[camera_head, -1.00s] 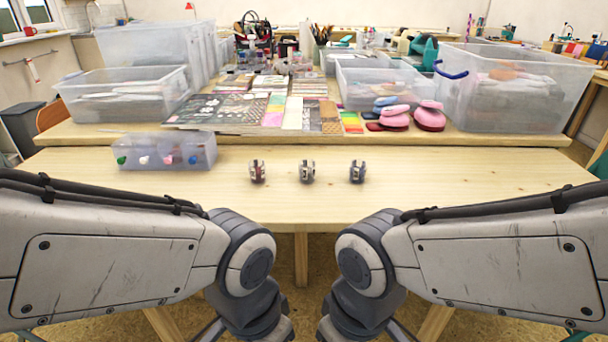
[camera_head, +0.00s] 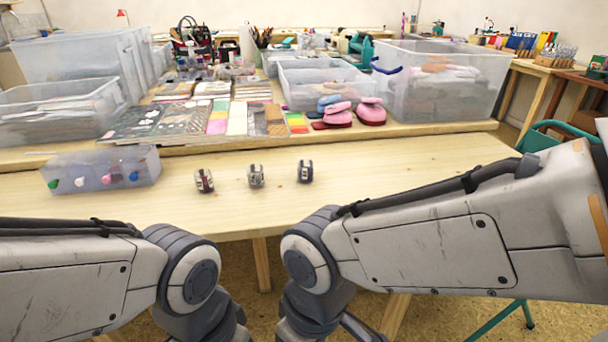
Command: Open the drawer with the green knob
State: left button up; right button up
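A translucent drawer box (camera_head: 110,166) stands at the left of the near wooden table. Its front carries a row of coloured knobs. The green knob (camera_head: 53,184) is the leftmost, then a white, a pink and a blue one. The drawers look shut. Neither gripper shows in this view, and both arms are well short of the box.
Three small stamp-like objects (camera_head: 256,176) stand in a row on the near table (camera_head: 400,180). Behind is a raised surface with clear bins (camera_head: 440,80), papers and pink and blue inkpads (camera_head: 338,113). The near table's right part is clear.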

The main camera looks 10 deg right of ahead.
aim_at(58, 180)
jog(key=u, duration=2.2)
jog(key=i, duration=0.9)
jog(key=z, duration=1.6)
